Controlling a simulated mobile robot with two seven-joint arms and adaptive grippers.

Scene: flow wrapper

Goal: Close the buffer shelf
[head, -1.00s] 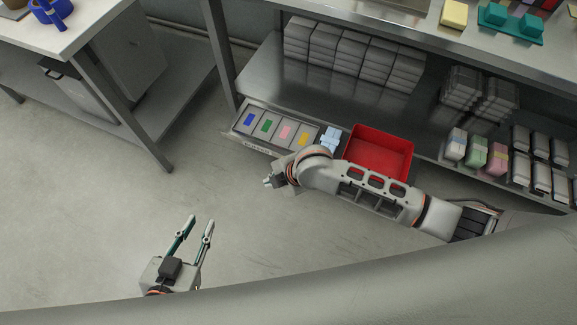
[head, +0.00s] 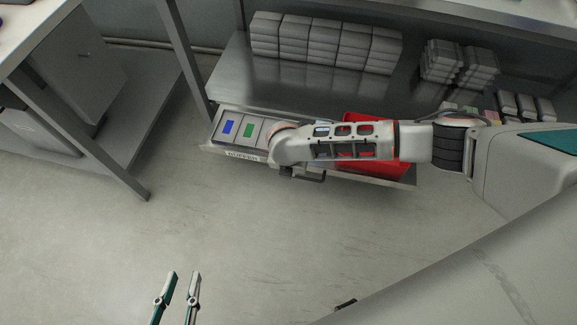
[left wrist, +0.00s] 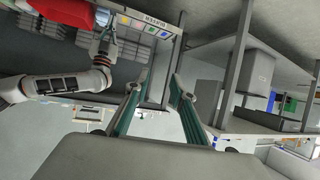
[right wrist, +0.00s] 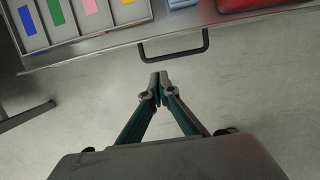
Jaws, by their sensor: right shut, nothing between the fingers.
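The buffer shelf (head: 243,156) stands pulled out from under the steel bench, its front lip lettered "BUFFER". It carries trays with coloured cards and a red bin (head: 352,118), partly hidden by my right arm. Its dark handle (right wrist: 175,54) shows at the front edge in the right wrist view. My right gripper (right wrist: 158,84) is shut and empty, its tips just in front of the handle, seemingly apart from it. In the head view my arm hides this gripper. My left gripper (head: 182,275) is open and empty over the floor, well away from the shelf.
Grey stacks (head: 325,42) stand on the bench's lower deck behind the buffer shelf. Another table (head: 95,135) with a leg stands at the left. The floor (head: 230,225) in front of the buffer shelf is clear.

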